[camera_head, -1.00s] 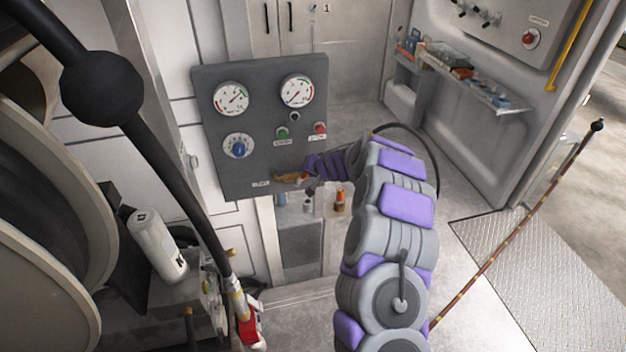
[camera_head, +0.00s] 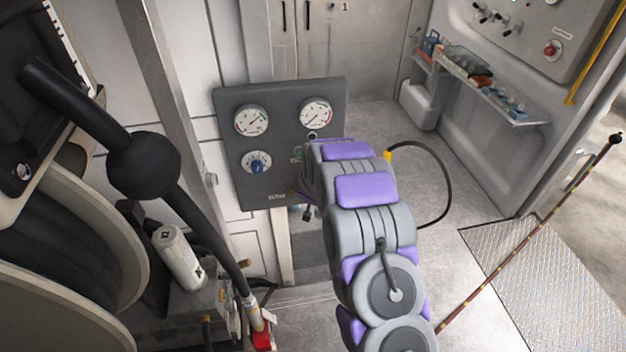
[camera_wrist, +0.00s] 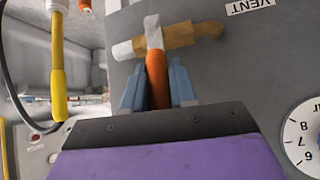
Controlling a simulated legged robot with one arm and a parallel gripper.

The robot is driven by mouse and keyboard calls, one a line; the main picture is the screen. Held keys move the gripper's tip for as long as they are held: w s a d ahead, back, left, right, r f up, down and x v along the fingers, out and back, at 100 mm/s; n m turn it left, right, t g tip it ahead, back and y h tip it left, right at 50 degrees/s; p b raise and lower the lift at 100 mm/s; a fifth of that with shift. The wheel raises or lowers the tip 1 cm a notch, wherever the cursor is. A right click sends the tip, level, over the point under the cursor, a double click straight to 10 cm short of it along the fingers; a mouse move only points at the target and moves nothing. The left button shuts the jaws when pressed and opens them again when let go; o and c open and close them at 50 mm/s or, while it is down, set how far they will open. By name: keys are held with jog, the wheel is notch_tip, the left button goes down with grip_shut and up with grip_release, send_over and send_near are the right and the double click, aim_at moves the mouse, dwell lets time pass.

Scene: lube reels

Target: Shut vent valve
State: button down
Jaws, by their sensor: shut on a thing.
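The vent valve shows in the wrist view as a brass body (camera_wrist: 192,36) on a grey panel, with a pale metal hub and an orange lever (camera_wrist: 158,77). The lever runs from the hub down between the two blue-grey fingers of my gripper (camera_wrist: 158,88). The fingers are shut on the lever, one on each side. The VENT label (camera_wrist: 249,6) is beside the valve. In the head view my arm hides the valve and the gripper; the grey gauge panel (camera_head: 230,185) shows at its left.
Two gauges (camera_head: 251,120) and a blue knob (camera_head: 257,163) sit on the panel. A shelf (camera_head: 515,118) is on the right wall. The floor (camera_head: 365,122) behind my arm is clear.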

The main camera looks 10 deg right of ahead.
jog(key=shift+s+f, duration=0.25)
jog(key=shift+f, duration=0.2)
jog(key=c, duration=1.2)
grip_release()
jog(key=shift+w+a, duration=0.1)
jog(key=shift+o, duration=0.9)
jog(key=shift+a+r, duration=0.1)
jog(key=shift+r, duration=0.2)
jog(key=shift+r, duration=0.3)
jog(key=p+v, duration=0.2)
jog(key=v, duration=1.4)
jog(key=shift+s+a+r, duration=0.1)
jog(key=shift+s+a, duration=0.1)
jog(key=shift+s, duration=0.15)
